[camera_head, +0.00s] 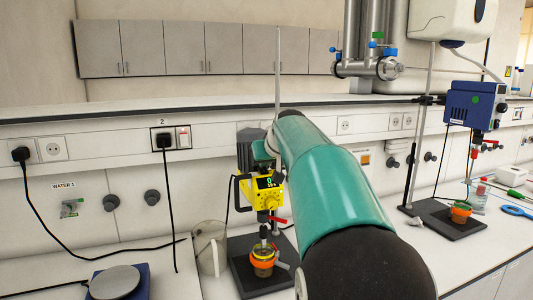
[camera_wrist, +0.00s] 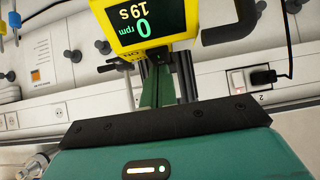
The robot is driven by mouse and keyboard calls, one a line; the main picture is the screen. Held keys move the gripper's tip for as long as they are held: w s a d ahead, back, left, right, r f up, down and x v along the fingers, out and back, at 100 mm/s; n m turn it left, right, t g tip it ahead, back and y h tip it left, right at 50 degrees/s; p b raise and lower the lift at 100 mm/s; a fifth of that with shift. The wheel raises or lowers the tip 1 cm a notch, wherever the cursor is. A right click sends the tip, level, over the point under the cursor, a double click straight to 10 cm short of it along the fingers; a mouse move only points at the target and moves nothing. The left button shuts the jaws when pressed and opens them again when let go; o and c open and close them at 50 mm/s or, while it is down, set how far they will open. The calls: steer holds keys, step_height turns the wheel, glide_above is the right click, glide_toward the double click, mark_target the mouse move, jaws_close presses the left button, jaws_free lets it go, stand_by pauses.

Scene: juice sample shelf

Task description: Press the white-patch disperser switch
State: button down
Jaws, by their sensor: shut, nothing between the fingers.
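A yellow disperser (camera_head: 260,193) with a small lit display stands left of my arm in the head view, above an orange-rimmed beaker (camera_head: 262,258). In the wrist view, upside down, its display (camera_wrist: 146,18) reads 0 rpm and 19 s. A blue disperser (camera_head: 474,104) with a green round patch hangs on a stand at the right. My gripper (camera_wrist: 160,72) is shut and empty, close to the yellow unit in the wrist view. In the head view my arm mostly hides it.
A glass jug (camera_head: 209,247) and a balance (camera_head: 116,283) stand left of the yellow disperser. The wall socket marked 2 (camera_head: 163,139) has a light switch-like rocker (camera_head: 183,137) beside it. Black cords hang along the wall. A thin rod (camera_head: 278,80) rises beside my arm.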

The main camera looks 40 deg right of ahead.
steer(key=shift+s, duration=0.1)
steer(key=shift+f, duration=0.3)
steer(key=shift+w, duration=0.2)
steer(key=shift+w+d+r, duration=0.25)
steer(key=shift+w+r, duration=0.05)
steer(key=shift+w, duration=0.4)
steer(key=shift+r, duration=0.1)
steer(key=v, duration=1.3)
steer(key=shift+s+r, duration=0.15)
steer(key=shift+s, duration=0.2)
steer(key=shift+a, duration=0.1)
